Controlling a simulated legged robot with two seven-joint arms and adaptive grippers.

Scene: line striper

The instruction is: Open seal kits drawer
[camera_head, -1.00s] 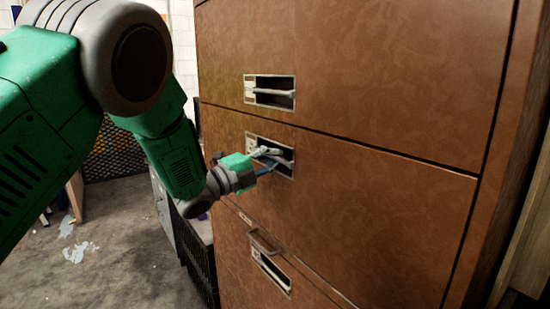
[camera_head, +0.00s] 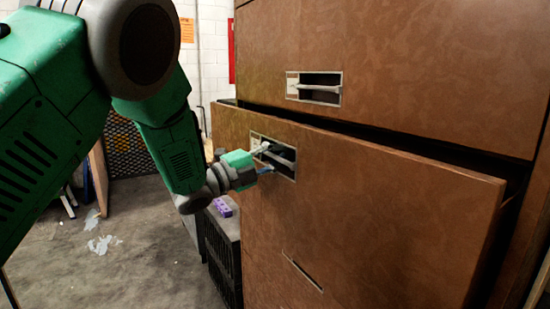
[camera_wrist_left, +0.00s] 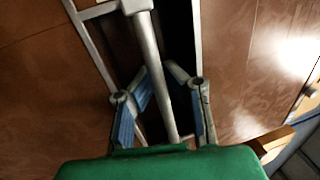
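The brown cabinet's middle drawer (camera_head: 380,210) stands partly pulled out, with a dark gap along its top and right edges. No readable label shows whether it is the seal kits drawer. Its recessed handle (camera_head: 284,158) is a metal bar in a pale frame. My left gripper (camera_head: 266,160) is at this handle. In the left wrist view the handle bar (camera_wrist_left: 148,50) runs between the two fingers (camera_wrist_left: 160,75), whose tips close in on it from both sides. The drawer's contents are hidden. My right gripper is not in view.
The drawer above (camera_head: 400,70) is closed, with its own handle (camera_head: 314,88). Another drawer front (camera_head: 290,285) lies below. A dark crate (camera_head: 220,255) with a purple object (camera_head: 222,207) on top stands left of the cabinet. Bare floor (camera_head: 120,265) lies at lower left.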

